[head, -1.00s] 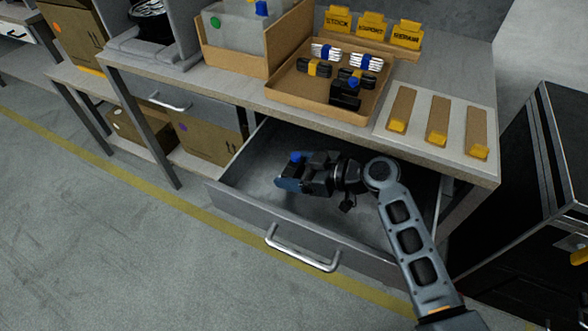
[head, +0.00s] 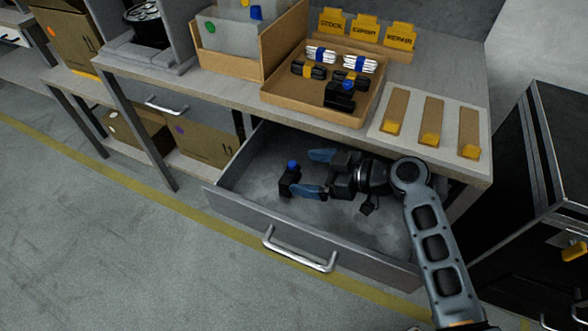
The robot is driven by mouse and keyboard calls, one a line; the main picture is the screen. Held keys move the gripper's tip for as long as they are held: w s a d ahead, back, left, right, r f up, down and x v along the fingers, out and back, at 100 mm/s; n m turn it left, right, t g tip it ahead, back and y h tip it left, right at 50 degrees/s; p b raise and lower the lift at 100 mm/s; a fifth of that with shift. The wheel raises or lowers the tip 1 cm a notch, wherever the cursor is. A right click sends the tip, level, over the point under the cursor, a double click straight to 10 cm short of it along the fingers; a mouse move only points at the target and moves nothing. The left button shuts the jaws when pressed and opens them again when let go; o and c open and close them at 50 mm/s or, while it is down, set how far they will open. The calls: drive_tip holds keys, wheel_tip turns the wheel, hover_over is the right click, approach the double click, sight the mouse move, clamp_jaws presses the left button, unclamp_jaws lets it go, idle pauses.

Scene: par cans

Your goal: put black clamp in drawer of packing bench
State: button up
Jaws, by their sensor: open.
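The bench drawer (head: 300,227) is pulled out under the packing bench (head: 240,98). A black clamp with a blue knob (head: 288,181) sits inside the drawer, towards its left side. My gripper (head: 318,173) is over the drawer with its blue-tipped fingers spread wide. The clamp is just left of the fingers; one fingertip is close to it, and I cannot tell whether they touch. Another black clamp with a blue knob (head: 340,97) is in the cardboard tray (head: 293,105) on the bench top.
The tray also holds bundles of white cable (head: 360,63) and black-and-yellow items (head: 309,70). A panel with yellow-ended strips (head: 433,122) lies right of it. A black cabinet (head: 545,180) stands at the right. Floor in front of the drawer is clear.

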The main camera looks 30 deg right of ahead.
drive_tip(key=v, duration=0.6)
